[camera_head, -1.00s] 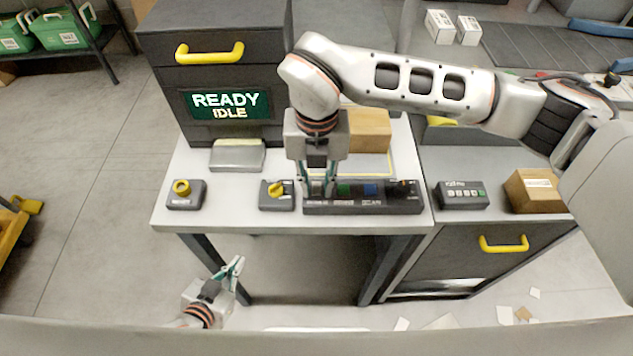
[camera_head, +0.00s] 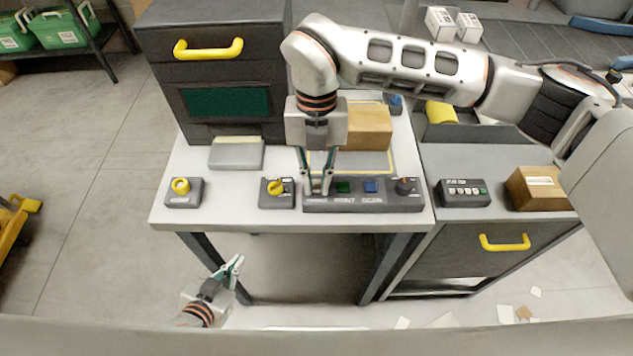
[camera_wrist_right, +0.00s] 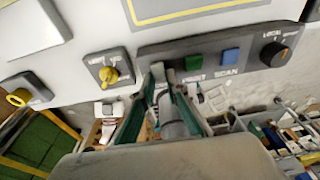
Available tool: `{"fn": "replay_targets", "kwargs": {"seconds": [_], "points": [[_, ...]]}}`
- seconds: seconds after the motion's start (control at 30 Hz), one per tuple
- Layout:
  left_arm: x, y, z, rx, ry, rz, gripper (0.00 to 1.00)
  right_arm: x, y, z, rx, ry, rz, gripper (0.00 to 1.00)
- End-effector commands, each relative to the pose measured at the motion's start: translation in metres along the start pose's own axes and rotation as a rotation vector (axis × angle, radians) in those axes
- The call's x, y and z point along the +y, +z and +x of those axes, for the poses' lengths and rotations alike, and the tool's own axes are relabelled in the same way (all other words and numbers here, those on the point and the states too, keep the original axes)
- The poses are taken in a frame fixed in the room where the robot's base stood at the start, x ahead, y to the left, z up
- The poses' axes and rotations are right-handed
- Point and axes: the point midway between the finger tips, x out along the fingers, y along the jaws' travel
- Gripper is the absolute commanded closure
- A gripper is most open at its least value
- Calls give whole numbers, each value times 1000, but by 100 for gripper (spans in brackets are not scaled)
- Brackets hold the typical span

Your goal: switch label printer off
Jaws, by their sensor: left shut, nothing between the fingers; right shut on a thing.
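The label printer (camera_head: 216,70) is a dark cabinet with a yellow handle, at the back left of the white table. Its screen (camera_head: 228,102) is dark green with no text. The control strip (camera_head: 362,207) lies at the table's front edge, with green and blue buttons and a dark knob. My right gripper (camera_head: 318,190) points down at the strip's left end. It is shut on a small switch there, mostly hidden by the fingers; the wrist view shows the fingertips (camera_wrist_right: 163,82) left of the green button. My left gripper (camera_head: 236,264) is shut and empty, low in front of the table.
A rotary yellow switch box (camera_head: 277,193) stands just left of the strip, and a yellow button box (camera_head: 183,192) farther left. A cardboard box (camera_head: 369,127) sits behind the strip. A small keypad box (camera_head: 464,193) and another carton (camera_head: 538,189) stand on the right cabinet.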

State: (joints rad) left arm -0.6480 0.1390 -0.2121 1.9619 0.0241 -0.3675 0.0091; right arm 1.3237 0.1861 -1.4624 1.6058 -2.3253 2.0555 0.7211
Motion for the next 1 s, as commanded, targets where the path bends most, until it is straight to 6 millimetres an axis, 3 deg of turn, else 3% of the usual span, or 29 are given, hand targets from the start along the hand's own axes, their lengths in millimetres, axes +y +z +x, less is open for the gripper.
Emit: {"fn": "replay_targets", "kwargs": {"seconds": [0.23,0.6,0.63,0.67,1.0], "points": [[0,4,2,0,0,0,100,0,4,-1,130,-1,3,100],[0,4,2,-1,0,0,100,0,4,-2,148,1,1,100],[0,4,2,-1,0,0,100,0,4,-2,148,1,1,84],[0,4,2,-1,0,0,100,0,4,-2,148,1,1,79],[0,6,1,-4,1,4,100,0,5,-3,146,1,1,79]]}}
